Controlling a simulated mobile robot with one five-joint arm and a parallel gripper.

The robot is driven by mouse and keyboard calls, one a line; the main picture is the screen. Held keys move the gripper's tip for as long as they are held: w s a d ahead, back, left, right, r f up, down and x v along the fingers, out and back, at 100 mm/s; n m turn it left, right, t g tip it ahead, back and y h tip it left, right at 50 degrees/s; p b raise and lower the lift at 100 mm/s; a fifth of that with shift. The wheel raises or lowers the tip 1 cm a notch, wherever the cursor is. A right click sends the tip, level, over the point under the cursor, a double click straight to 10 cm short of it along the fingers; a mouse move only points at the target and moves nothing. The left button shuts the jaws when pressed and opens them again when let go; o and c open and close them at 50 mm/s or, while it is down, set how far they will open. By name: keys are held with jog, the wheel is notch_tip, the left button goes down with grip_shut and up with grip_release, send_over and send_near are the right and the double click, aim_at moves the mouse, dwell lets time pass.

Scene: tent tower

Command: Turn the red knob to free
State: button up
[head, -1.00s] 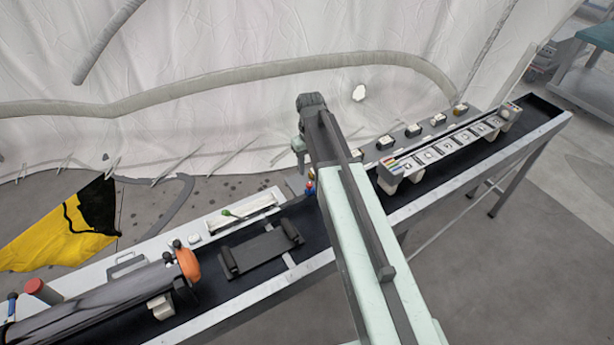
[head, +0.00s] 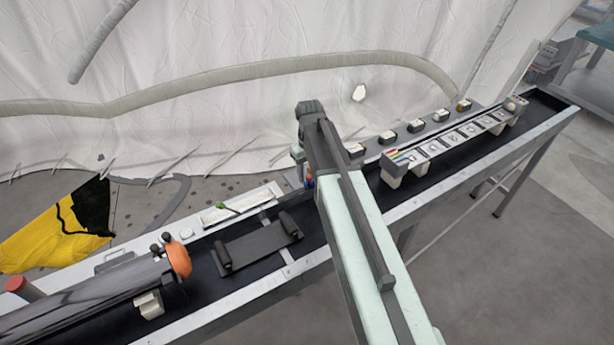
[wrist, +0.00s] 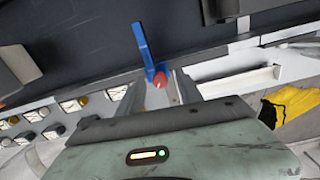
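A small red knob-like piece (wrist: 160,80) shows in the wrist view, at the foot of a blue lever (wrist: 143,45) that stands out from it. In the head view a small red and blue part (head: 308,181) sits close against my arm, partly hidden by it. A larger red round cap (head: 16,284) stands at the far left edge; I cannot tell which red piece is the knob named. My gripper (head: 298,153) is over the far rail, mostly hidden by my arm.
A long dark trough with pale rails (head: 540,150) crosses the view. It holds a dark cradle (head: 257,246), a dark cylinder with an orange end (head: 179,256), and a white panel box (head: 440,146). A yellow and black cloth (head: 60,225) lies behind; a white tent wall (head: 250,35) closes the back.

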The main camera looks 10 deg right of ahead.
grip_shut()
jog(key=shift+a, duration=0.45)
jog(key=shift+d, duration=0.35)
jog(key=shift+n, duration=0.3)
jog(key=n, duration=0.3)
jog(key=shift+d+n, duration=0.1)
jog(key=shift+n, duration=1.8)
